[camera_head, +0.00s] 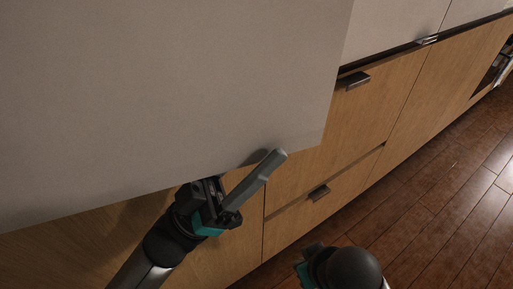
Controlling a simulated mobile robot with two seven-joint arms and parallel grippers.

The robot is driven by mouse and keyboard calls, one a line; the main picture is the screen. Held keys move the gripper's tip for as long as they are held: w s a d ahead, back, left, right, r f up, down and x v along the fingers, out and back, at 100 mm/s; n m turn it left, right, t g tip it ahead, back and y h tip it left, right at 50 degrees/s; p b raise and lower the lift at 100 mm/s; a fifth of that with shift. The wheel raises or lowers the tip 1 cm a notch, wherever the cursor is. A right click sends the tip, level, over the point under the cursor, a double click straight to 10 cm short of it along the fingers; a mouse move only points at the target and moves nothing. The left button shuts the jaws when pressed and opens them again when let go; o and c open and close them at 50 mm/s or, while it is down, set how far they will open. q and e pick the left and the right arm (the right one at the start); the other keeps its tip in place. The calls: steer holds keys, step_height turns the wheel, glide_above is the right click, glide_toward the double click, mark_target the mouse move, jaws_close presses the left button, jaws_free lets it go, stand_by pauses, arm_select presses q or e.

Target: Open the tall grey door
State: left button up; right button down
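The tall grey door (160,90) is a large plain panel filling the upper left of the head view. Its lower edge slants up to the right and hangs in front of the wooden fronts. A grey bar handle (262,174) stands off the door near its lower right corner and casts a shadow on it. My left gripper (222,201), with teal parts, is at the lower end of this bar, and its fingers look closed around it. My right gripper (308,258) is at the bottom edge, away from the door; its fingers are mostly hidden by its dark wrist.
A dark appliance opening (489,76) shows at the far right. The dark plank floor (430,190) is clear at the lower right.

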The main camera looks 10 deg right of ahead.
arm_select(q)
jaws_close()
steer(key=shift+f, duration=0.1)
stand_by(1.2)
